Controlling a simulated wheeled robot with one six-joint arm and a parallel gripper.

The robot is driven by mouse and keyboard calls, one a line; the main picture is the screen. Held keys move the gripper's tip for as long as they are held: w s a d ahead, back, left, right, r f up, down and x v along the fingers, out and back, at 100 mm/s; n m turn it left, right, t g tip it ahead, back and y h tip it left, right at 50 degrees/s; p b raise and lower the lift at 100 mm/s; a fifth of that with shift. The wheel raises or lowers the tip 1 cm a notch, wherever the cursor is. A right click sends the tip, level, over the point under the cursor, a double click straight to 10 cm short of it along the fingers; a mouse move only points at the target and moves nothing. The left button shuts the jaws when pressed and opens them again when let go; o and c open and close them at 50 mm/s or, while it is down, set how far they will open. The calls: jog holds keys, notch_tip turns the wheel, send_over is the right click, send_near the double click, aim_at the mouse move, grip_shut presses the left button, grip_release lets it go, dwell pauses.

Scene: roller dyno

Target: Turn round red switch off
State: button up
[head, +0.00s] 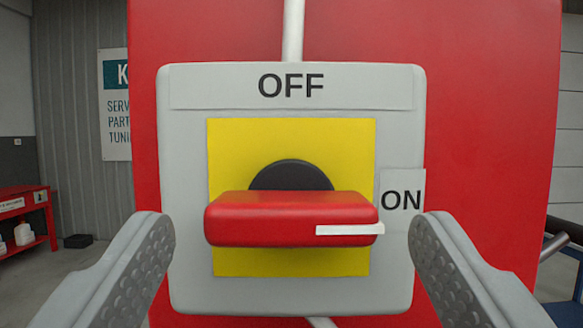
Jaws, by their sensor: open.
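The red switch (270,218) is a thick red handle on a round black base (291,175), set on a yellow plate (235,150). The handle lies level, and its white mark (349,230) points right, toward the ON label (402,201). The OFF label (290,86) is above it, across the top of the grey switch box (185,240). My gripper (295,238) is open, with one grey finger on each side of the handle at its lower left and lower right. Neither finger appears to touch the handle.
The box is mounted on a large red panel (490,120), with a grey pipe (293,30) running up from it. At left are a wall sign (115,105) and a red shelf (28,215) with bottles. A metal rail (555,245) is at right.

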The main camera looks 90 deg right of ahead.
jog(key=shift+x, duration=0.9)
jog(key=c, duration=1)
